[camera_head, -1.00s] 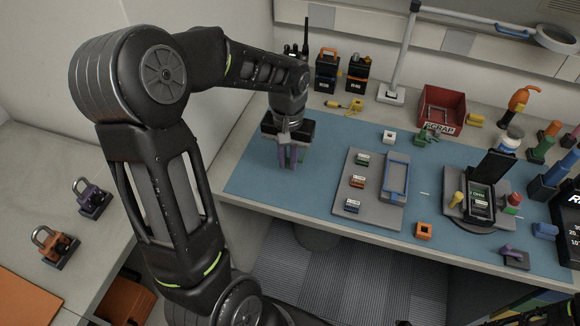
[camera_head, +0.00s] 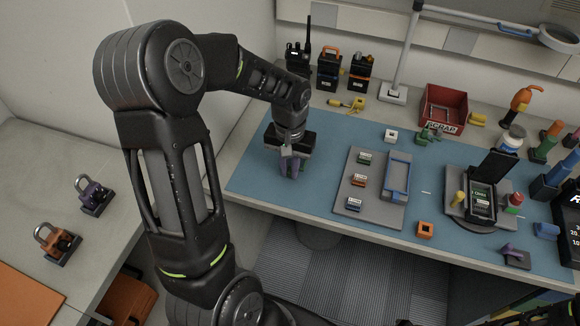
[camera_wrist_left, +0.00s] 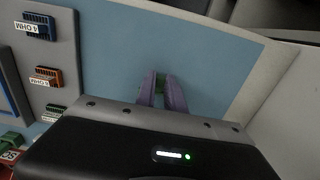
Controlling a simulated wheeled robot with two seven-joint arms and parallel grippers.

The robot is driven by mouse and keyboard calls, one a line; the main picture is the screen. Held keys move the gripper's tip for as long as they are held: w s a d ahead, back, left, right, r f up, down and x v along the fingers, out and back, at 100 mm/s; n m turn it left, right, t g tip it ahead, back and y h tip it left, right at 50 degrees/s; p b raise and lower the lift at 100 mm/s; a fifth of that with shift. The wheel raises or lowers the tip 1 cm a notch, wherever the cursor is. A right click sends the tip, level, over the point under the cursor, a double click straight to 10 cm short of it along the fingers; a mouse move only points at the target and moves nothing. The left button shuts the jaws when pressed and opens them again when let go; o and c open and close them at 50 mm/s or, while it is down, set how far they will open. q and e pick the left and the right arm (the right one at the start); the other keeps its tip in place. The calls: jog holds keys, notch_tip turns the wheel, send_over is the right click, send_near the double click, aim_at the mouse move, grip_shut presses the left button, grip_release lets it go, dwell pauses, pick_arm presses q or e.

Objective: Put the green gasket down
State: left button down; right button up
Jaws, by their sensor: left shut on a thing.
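My left gripper (camera_head: 289,169) is above or at the left part of the blue mat (camera_head: 255,178), its purple fingers pointing down. It is shut on the green gasket, of which only a small green bit shows between the fingers in the left wrist view (camera_wrist_left: 161,86). The fingers hide most of the gasket. I cannot tell whether it touches the mat. My right gripper is not in view.
The mat around the left gripper is bare. To its right lie a grey board (camera_head: 353,208) with small labelled parts and a blue tray (camera_head: 397,175). A red scrap bin (camera_head: 444,107) stands behind. Radios (camera_head: 329,70) stand at the back.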

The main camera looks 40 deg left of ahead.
pick_arm(q)
jog(key=shift+f+b, duration=0.3)
jog(key=shift+f, duration=0.15)
jog(key=c, duration=1.4)
grip_release()
jog(key=shift+c, duration=0.2)
jog(key=shift+r, duration=0.1)
jog(key=shift+r+p, duration=0.6)
jog(key=shift+p, duration=0.1)
notch_tip(320, 180, up, 12)
jog(key=shift+b, duration=0.45)
jog(key=shift+f, duration=0.1)
